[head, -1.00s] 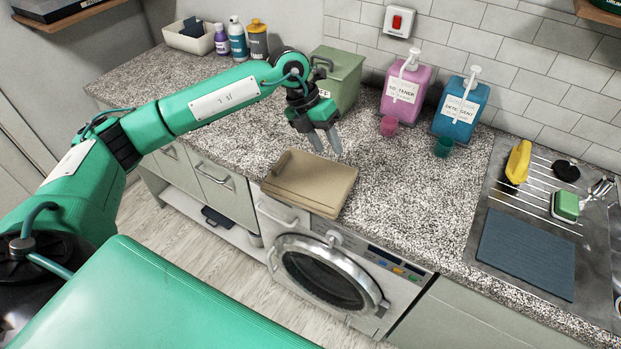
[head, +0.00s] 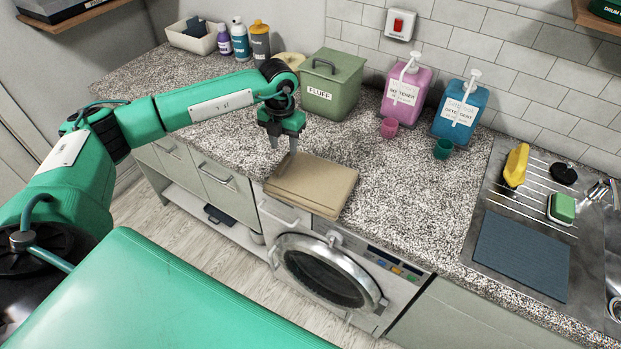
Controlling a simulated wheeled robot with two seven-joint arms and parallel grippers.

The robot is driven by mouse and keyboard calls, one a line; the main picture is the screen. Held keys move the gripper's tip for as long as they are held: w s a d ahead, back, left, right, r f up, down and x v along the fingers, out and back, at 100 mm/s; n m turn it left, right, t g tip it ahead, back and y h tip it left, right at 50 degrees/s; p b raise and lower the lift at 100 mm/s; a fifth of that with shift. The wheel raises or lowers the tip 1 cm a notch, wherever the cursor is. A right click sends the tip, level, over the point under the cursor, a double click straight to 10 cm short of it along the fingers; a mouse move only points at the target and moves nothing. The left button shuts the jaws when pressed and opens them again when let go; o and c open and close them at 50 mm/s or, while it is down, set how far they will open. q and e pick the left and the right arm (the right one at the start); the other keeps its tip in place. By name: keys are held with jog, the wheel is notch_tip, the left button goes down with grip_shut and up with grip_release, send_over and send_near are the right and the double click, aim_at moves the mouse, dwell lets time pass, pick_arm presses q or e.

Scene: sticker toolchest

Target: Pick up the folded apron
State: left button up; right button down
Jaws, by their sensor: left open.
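The folded apron (head: 313,187) is a flat tan bundle on the speckled counter, at its front edge above the washing machine. My left gripper (head: 283,147) points down at the back left edge of the apron, with its two fingers apart and nothing between them. The fingertips are close to the apron's back edge; I cannot tell whether they touch it. My right gripper does not show.
A green bin labelled FLUFF (head: 332,88) stands just behind my left gripper. A pink bottle (head: 404,92) and a blue bottle (head: 460,112) stand by the wall, with small cups in front. The washing machine (head: 325,270) is below. The counter right of the apron is clear.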

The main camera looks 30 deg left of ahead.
aim_at(285, 160)
pick_arm(q)
jog(key=shift+f+p, duration=0.3)
jog(key=shift+p, duration=0.1)
notch_tip(285, 160, down, 3)
jog(key=shift+f+p, duration=0.2)
jog(key=shift+p, duration=0.7)
jog(key=shift+f, duration=0.5)
grip_shut()
